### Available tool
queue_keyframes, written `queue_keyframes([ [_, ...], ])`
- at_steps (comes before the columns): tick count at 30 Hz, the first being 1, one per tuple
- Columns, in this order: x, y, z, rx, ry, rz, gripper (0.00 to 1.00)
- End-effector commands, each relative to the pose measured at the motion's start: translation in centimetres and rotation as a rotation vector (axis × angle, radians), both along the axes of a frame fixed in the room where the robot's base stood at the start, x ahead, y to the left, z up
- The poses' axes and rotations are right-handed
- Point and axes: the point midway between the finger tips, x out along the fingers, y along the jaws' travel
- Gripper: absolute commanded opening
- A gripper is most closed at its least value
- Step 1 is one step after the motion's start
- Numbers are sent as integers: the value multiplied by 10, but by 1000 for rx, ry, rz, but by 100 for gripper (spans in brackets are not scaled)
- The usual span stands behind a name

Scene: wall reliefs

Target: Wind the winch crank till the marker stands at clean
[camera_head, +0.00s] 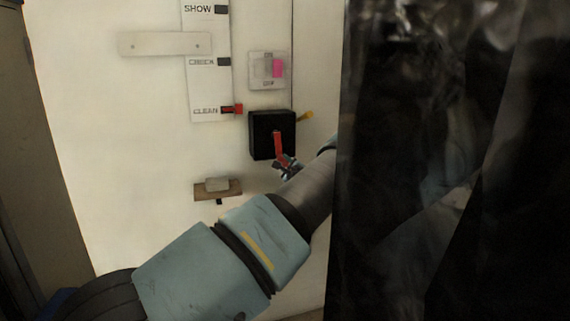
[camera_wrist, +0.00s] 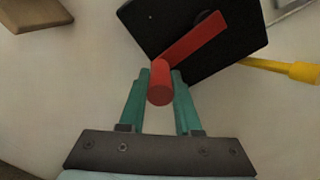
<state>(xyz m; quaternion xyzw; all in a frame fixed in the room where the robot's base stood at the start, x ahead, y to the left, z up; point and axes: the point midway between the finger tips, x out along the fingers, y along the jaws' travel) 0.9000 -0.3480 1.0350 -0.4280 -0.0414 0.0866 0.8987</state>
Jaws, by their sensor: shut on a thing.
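The winch is a black box (camera_head: 262,136) on the pale wall, with a red crank (camera_head: 279,145) on its face. The crank arm hangs down and slightly right in the head view. In the wrist view the red crank (camera_wrist: 194,42) runs from the black box (camera_wrist: 222,65) to a round red handle. My gripper (camera_wrist: 160,84) is shut on that handle, with green fingers on both sides. The scale board (camera_head: 207,85) reads SHOW, CHECK and CLEAN from top to bottom. The red marker (camera_head: 237,109) stands beside the dark CLEAN mark (camera_head: 226,110).
A yellow lever (camera_head: 306,116) sticks out beside the winch. A switch plate with a pink part (camera_head: 278,68) is above it. A wooden ledge with a block (camera_head: 217,187) is lower left. A dark glossy panel (camera_head: 440,160) fills the right side.

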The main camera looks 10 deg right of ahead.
Motion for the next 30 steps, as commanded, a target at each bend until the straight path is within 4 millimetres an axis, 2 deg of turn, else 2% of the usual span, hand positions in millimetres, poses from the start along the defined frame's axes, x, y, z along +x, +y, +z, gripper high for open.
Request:
queue_keyframes([
  [7,0,0,-2,-1,3,1,0],
  [8,0,0,-2,-1,3,1,33],
  [15,0,0,-1,-1,1,1,60],
  [25,0,0,3,-1,0,0,62],
  [30,0,0,25,-5,-3,1,62],
])
